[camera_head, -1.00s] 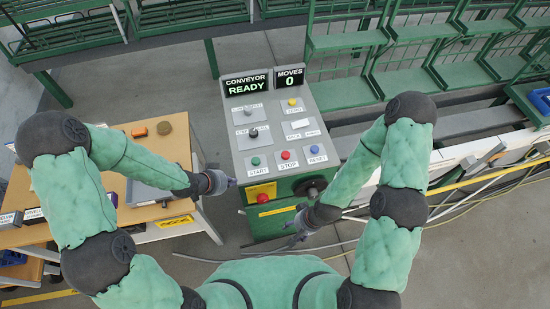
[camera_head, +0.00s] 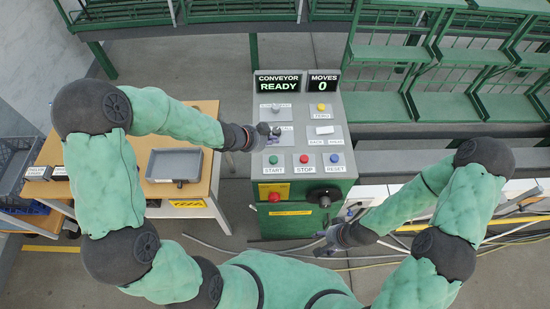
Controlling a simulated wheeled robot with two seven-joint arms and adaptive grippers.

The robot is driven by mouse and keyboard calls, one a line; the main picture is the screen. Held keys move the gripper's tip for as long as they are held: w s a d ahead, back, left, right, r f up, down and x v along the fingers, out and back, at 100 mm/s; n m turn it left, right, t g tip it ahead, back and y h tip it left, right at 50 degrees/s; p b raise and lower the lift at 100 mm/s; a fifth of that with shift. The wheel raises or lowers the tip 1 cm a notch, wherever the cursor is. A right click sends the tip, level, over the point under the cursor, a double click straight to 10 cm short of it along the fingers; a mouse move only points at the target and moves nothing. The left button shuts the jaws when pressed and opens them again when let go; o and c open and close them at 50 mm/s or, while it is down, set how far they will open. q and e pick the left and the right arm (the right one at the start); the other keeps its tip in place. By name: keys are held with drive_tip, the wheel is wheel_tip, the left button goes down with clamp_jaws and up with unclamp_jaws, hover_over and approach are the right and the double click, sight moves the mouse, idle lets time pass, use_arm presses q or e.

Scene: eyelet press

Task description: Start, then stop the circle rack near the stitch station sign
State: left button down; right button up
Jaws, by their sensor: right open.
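The grey control panel (camera_head: 325,142) on a green cabinet faces me. Its displays read "CONVEYOR READY" (camera_head: 278,83) and "MOVES 0" (camera_head: 324,82). Along its lower row are the green START button (camera_head: 273,159), red STOP button (camera_head: 304,159) and blue RESET button (camera_head: 334,159). My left gripper (camera_head: 270,136) is over the panel's left side, beside the black knob (camera_head: 277,131) and above START; its fingers are too small to read. My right gripper (camera_head: 322,242) is open and empty, low in front of the cabinet. I see no circle rack or stitch station sign.
An upper knob (camera_head: 276,107), a yellow ZERO button (camera_head: 321,107) and a white BACK/AHEAD switch (camera_head: 324,130) are on the panel. A red button (camera_head: 274,197) and black round fitting (camera_head: 325,196) are on the cabinet front. A wooden table (camera_head: 208,160) with a grey tray (camera_head: 174,179) stands left.

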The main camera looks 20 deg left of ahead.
use_arm(q)
drive_tip(key=b, duration=0.8)
hover_over(272, 160)
wheel_tip(272, 160, down, 8)
drive_tip(key=shift+r, duration=0.15)
drive_tip(key=shift+f+b, duration=0.35)
drive_tip(key=shift+f, duration=0.2)
drive_tip(key=shift+f, duration=0.1)
idle(0.6)
drive_tip(key=shift+f, duration=0.3)
